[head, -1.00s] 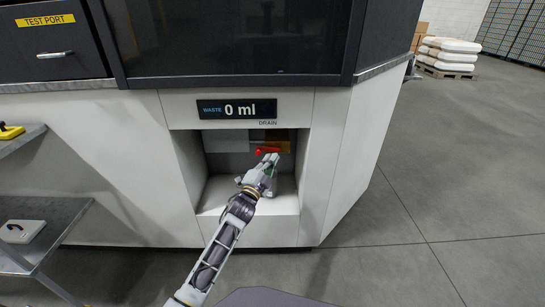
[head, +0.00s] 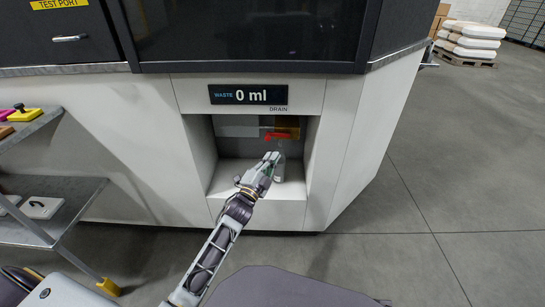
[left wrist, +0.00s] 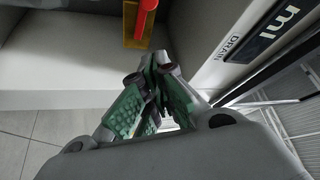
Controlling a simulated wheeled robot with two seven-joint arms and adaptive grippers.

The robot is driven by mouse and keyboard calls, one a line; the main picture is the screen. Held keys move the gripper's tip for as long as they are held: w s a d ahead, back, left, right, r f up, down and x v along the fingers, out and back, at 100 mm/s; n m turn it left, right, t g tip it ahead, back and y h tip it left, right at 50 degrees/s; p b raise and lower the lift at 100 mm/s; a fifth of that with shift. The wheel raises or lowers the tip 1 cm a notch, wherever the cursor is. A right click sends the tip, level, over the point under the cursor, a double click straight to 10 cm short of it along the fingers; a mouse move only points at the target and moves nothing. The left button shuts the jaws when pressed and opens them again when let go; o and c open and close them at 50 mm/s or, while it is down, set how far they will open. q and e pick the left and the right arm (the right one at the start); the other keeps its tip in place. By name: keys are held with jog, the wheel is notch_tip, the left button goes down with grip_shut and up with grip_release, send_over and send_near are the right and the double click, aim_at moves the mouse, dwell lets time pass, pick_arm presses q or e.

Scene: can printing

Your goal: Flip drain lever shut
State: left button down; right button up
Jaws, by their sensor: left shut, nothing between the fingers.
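The red drain lever (head: 281,136) is in the upper part of the recess (head: 226,173), under the "DRAIN" label. It lies roughly level in the head view. The left wrist view shows the red lever (left wrist: 148,8) beside a gold-coloured plate (left wrist: 130,22) at the top edge, partly cut off. My left gripper (head: 273,157) is at the recess, just below the lever in the picture, with a visible gap. Its fingers (left wrist: 152,85) are together and empty in the left wrist view. My right gripper is not in view.
The waste display (head: 248,95) above the recess reads 0 ml. A metal shelf rack (head: 70,188) stands at the left.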

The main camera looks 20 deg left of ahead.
pick_arm(q)
jog(key=shift+r, duration=0.1)
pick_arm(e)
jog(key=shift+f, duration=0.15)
pick_arm(q)
jog(key=n+t+y, duration=0.1)
jog(key=n, duration=0.1)
jog(key=r+n+y, duration=0.1)
jog(key=n, duration=0.2)
jog(key=n+t+y, duration=0.1)
jog(key=n, duration=0.1)
jog(key=shift+s+a+r+n+t+y, duration=0.15)
jog(key=shift+a+n+t+y, duration=0.15)
jog(key=shift+a+n, duration=0.1)
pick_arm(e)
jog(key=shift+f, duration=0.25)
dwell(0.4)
